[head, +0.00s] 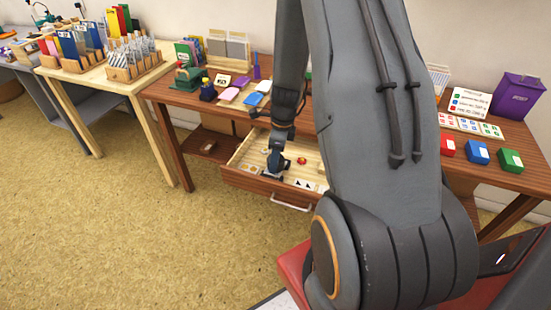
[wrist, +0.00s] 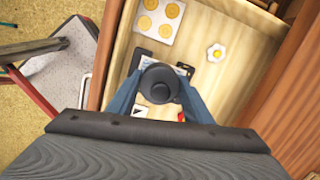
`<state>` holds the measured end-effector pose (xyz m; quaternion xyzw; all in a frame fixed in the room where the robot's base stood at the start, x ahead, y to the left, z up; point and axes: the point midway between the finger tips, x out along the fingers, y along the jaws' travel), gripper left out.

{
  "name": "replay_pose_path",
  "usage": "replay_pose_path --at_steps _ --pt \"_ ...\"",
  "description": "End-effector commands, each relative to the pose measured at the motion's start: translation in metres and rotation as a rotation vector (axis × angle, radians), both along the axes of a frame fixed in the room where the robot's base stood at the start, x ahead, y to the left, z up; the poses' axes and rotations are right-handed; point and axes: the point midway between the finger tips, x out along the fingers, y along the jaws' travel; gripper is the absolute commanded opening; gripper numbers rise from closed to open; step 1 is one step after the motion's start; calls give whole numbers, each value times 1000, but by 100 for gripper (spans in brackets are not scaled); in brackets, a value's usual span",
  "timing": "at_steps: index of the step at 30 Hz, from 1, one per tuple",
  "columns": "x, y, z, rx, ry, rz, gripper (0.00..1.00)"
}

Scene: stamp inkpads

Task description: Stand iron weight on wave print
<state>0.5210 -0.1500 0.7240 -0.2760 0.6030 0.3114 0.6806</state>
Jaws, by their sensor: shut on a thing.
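In the wrist view, a dark round iron weight (wrist: 160,80) sits between the blue fingers of my gripper (wrist: 158,98), which is shut on it. In the head view my gripper (head: 276,164) is down inside the open drawer (head: 241,181), and the weight is too small to make out there. A pale card with dark marks (wrist: 183,69) shows partly behind the weight. The weight and fingers hide much of it, so I cannot tell whether it is the wave print or whether the weight touches it.
The drawer also holds a card with yellow discs (wrist: 159,19), a white flower-like piece with a yellow centre (wrist: 216,53) and a card with dark triangles (head: 307,184). The drawer walls stand close around my gripper. The desk top above carries ink pads (head: 478,153) and a purple box (head: 518,96).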

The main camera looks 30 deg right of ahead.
Motion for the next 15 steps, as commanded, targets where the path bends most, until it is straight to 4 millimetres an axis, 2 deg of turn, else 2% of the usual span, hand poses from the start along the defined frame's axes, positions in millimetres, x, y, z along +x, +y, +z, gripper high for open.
replay_pose_path --at_steps 2,3,6,15 --pt "1 0 -2 -1 -1 -1 0" --pt "0 0 -2 0 0 -1 49" --pt "0 0 -2 0 0 -1 64" --pt "0 0 -1 0 0 0 64"
